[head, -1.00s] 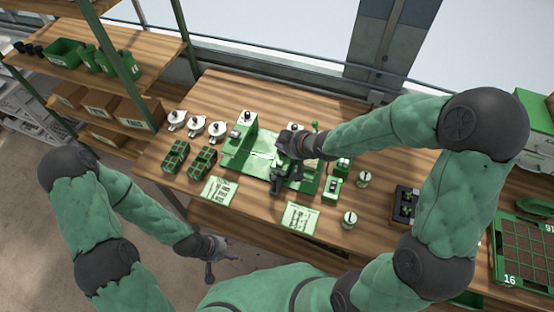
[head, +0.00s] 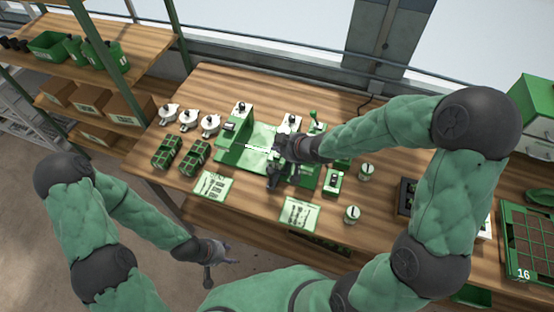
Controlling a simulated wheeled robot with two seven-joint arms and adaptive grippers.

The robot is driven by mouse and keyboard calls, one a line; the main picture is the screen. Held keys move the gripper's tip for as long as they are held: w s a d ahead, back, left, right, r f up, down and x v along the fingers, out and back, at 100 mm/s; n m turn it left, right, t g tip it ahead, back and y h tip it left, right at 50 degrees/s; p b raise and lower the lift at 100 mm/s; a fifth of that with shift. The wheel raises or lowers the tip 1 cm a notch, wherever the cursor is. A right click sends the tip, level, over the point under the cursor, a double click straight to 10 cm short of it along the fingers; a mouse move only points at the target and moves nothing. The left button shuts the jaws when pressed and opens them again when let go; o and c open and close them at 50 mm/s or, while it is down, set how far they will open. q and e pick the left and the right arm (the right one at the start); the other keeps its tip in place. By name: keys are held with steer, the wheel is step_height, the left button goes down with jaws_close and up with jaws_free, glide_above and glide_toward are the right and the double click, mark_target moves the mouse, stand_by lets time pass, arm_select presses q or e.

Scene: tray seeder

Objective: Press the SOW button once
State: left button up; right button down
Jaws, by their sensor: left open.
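The green tray seeder (head: 235,157) stands in the middle of the wooden table. A small green box with a pale face (head: 333,182) stands at the seeder's right front; no SOW lettering is readable, so I cannot tell which part is the button. My left gripper (head: 228,254) is open and empty, low in front of the table's front edge.
Small round jars (head: 366,172) (head: 352,214) and a dark tray (head: 407,196) are at right.

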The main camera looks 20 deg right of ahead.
mark_target(278, 157)
steer(key=shift+f+b, duration=0.5)
steer(key=shift+f, duration=0.45)
stand_by(0.7)
steer(key=shift+f+b, duration=0.3)
steer(key=shift+f, duration=0.1)
steer(key=shift+f+b, duration=0.4)
steer(key=shift+f, duration=0.1)
stand_by(0.7)
steer(key=shift+r, duration=0.1)
steer(key=shift+r+p, duration=0.85)
steer(key=shift+p, duration=0.05)
step_height(278, 157, up, 5)
steer(key=p, duration=0.5)
